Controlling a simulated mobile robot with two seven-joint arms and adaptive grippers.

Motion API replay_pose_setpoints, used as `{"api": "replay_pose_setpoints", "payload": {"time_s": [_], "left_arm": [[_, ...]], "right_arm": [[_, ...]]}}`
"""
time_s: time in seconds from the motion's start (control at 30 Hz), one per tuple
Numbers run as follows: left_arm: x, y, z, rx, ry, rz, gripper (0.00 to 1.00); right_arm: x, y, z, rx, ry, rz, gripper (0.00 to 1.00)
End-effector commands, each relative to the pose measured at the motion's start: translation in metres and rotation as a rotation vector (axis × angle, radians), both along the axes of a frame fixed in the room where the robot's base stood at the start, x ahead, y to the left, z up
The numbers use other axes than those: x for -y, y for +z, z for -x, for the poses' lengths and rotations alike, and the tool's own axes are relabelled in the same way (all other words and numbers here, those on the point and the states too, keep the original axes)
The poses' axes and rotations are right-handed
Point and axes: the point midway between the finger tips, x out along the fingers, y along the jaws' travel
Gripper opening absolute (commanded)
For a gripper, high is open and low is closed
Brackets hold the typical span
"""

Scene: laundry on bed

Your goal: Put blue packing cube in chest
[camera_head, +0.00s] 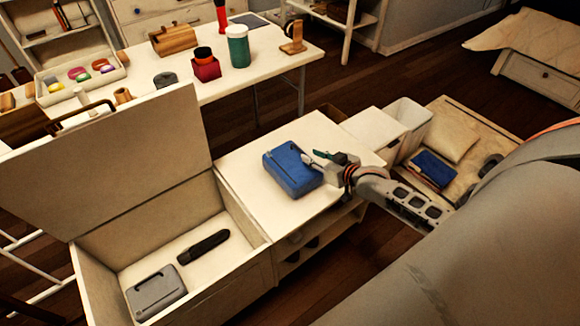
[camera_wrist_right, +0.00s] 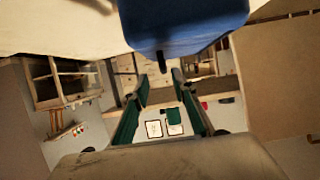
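The blue packing cube (camera_head: 292,170) lies on the white top of the low cabinet (camera_head: 235,160), right of the chest. My right gripper (camera_head: 316,158) is at the cube's right side. In the right wrist view, the cube (camera_wrist_right: 190,18) fills the top edge, with a dark tab hanging from it. The right gripper's green-padded fingers (camera_wrist_right: 160,82) are spread apart with nothing between them. I cannot tell whether they touch the cube. The chest (camera_head: 262,243) stands with its lid (camera_head: 120,165) raised. My left gripper is not in view.
Inside the chest lie a grey case (camera_head: 157,293) and a dark elongated item (camera_head: 203,246); its floor has free room. A white table (camera_head: 275,55) with cups and a green jar (camera_head: 238,46) stands behind. White bins (camera_head: 410,117) stand right of the cabinet.

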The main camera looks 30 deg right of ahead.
Motion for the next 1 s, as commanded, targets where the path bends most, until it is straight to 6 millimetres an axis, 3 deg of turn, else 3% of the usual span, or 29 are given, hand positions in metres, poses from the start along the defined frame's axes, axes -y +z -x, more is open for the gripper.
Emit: {"api": "replay_pose_setpoints", "payload": {"time_s": [0.5, 0.87, 0.97, 1.0], "left_arm": [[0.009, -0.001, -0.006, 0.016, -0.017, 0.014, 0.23], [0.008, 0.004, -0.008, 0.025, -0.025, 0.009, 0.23], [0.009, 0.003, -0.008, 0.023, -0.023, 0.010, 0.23], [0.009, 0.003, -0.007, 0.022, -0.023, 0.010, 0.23]], "right_arm": [[-0.011, -0.023, -0.052, -0.007, 0.002, 0.003, 0.26], [-0.012, -0.022, -0.061, -0.002, 0.002, 0.003, 0.26], [-0.012, -0.022, -0.060, -0.002, 0.002, 0.003, 0.03], [-0.012, -0.022, -0.060, -0.002, 0.002, 0.003, 0.00]]}}
